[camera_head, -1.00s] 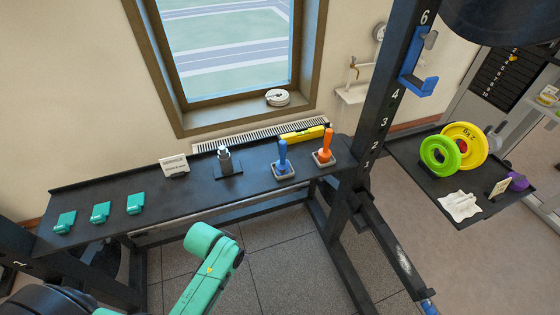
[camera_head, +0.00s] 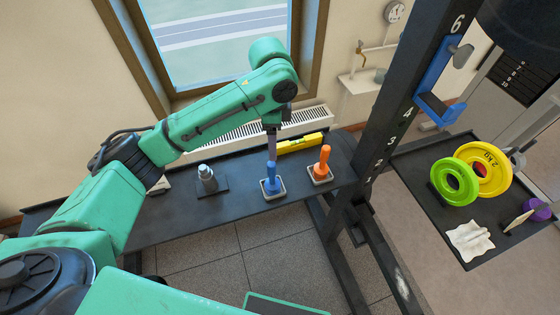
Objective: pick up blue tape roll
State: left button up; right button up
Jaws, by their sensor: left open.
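No roll of blue tape is clearly seen. The blue thing on the black shelf is an upright blue handle-shaped piece (camera_head: 271,180) on a small square grey base, in the head view's middle. My left arm reaches in from the left, and my left gripper (camera_head: 271,154) points down right over the top of the blue piece. Its jaws are open; I cannot tell whether the fingers are around the top or just above it. My right gripper is not in view.
An orange piece (camera_head: 323,160) on a similar base stands close to the right. A yellow level (camera_head: 299,143) lies behind. A metal cylinder (camera_head: 207,177) stands left. A black rack post (camera_head: 412,110) rises at right, beside a side shelf with green and yellow plates.

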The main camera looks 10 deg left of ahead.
aim_at(272, 177)
pick_arm(q)
jog(key=f+p, duration=0.1)
jog(key=f, duration=0.3)
jog(key=s+f+p, duration=0.1)
jog(key=f, duration=0.3)
jog(key=f+p, duration=0.1)
jog(key=f, duration=0.4)
jog(key=shift+s+a, duration=0.1)
jog(key=shift+s, duration=0.25)
jog(key=shift+s+f, duration=0.15)
jog(key=shift+s, duration=0.15)
jog(key=shift+c, duration=0.3)
jog(key=c, duration=0.5)
grip_shut()
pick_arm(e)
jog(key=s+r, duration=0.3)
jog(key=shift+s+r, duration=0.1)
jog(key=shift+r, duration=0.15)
